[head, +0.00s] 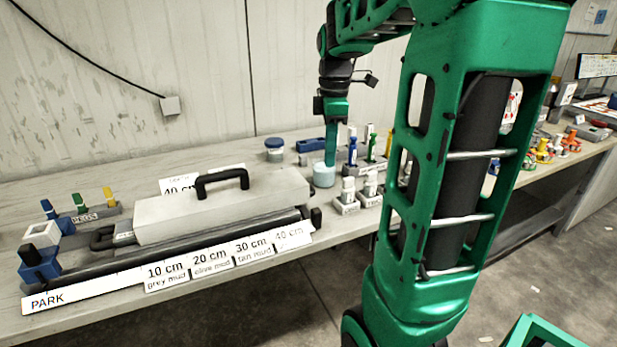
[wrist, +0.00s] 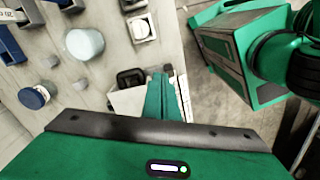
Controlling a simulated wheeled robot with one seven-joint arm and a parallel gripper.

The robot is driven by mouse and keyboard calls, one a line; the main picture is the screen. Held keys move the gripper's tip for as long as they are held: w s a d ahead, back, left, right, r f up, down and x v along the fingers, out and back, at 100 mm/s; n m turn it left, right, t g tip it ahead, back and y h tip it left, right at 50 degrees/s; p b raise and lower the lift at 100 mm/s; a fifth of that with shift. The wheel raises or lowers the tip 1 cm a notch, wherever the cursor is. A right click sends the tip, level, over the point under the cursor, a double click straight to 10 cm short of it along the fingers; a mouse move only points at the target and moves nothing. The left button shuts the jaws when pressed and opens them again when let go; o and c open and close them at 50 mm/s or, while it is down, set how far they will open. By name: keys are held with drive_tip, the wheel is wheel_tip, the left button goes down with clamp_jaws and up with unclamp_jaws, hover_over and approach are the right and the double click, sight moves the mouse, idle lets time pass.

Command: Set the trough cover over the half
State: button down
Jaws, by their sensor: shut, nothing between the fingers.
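The trough cover (head: 220,205) is a long light-grey box-like lid with a black handle (head: 221,182) on top, in the left half of the head view. It lies along the bench, just behind a long dark bar (head: 115,272) at the bench front. I cannot make out the half; anything under the cover is hidden. My gripper (head: 330,160) is shut and empty, pointing down, right of the cover and apart from it. It overlaps a pale blue cup in the head view. In the wrist view my gripper (wrist: 162,85) appears clear of that cup.
The pale blue cup (head: 324,175) stands right of the cover; it also shows in the wrist view (wrist: 85,43). A blue-lidded jar (head: 275,150) and small racks (head: 345,205) stand near it. Depth label cards (head: 210,262) line the front edge. Coloured pegs (head: 80,203) stand left.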

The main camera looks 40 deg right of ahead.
sight(298, 184)
drive_tip(key=w+d+r+n, duration=0.1)
drive_tip(key=w+d+n, duration=0.2)
drive_tip(key=w+n, duration=0.15)
drive_tip(key=shift+n, duration=0.35)
drive_tip(key=f, duration=0.3)
drive_tip(key=a+f, duration=0.1)
drive_tip(key=f, duration=0.2)
drive_tip(key=w+a+f, duration=0.1)
drive_tip(key=f, duration=0.2)
drive_tip(key=shift+f, duration=0.3)
drive_tip(key=shift+w+a, duration=0.25)
drive_tip(key=shift+a, duration=0.55)
drive_tip(key=a, duration=0.2)
drive_tip(key=w+a, duration=0.1)
drive_tip(key=a, duration=0.1)
drive_tip(key=shift+s, duration=0.1)
